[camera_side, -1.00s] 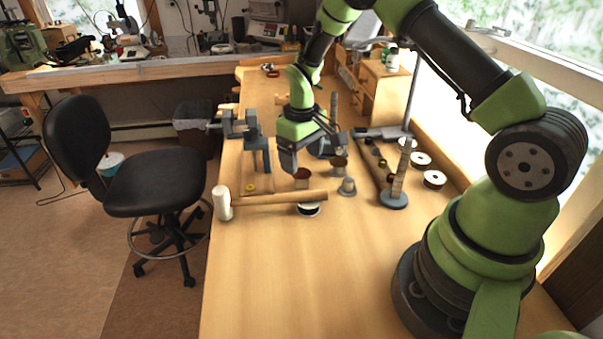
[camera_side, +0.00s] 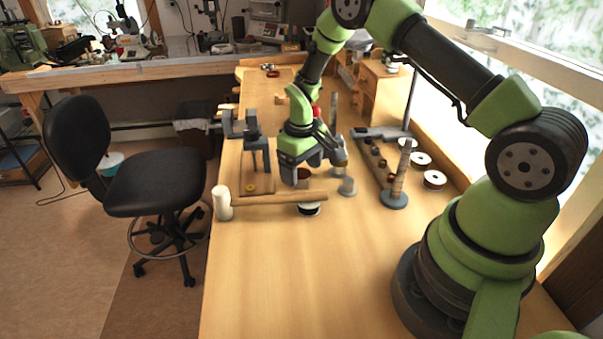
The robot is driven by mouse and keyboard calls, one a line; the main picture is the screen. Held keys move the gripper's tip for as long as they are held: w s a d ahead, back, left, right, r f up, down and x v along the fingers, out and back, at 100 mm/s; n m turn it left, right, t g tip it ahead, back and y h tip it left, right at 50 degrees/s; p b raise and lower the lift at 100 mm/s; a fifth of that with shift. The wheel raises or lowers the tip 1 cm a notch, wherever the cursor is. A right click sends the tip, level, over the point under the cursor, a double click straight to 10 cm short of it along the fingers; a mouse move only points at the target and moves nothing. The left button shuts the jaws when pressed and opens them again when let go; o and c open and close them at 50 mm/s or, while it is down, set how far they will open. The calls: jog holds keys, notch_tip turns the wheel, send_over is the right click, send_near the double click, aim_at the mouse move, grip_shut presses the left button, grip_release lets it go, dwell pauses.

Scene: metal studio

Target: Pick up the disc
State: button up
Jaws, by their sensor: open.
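My gripper (camera_side: 312,171) is open, pointing down low over the middle of the bench. A small reddish-brown round piece (camera_side: 303,174) shows between its fingers and is partly hidden by them. I cannot tell whether the fingers touch it. A small yellow disc-like piece (camera_side: 250,189) lies flat on the bench to the left of my gripper, near the mallet. I cannot tell for sure which of these is the disc.
A small grey cylinder (camera_side: 348,187) stands to the right. A vise (camera_side: 242,125) is at the left edge. White-topped spools (camera_side: 434,179) lie at right. The front bench is clear.

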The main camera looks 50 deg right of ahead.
jog(key=shift+c, duration=0.3)
jog(key=c, duration=0.9)
jog(key=shift+r, duration=0.1)
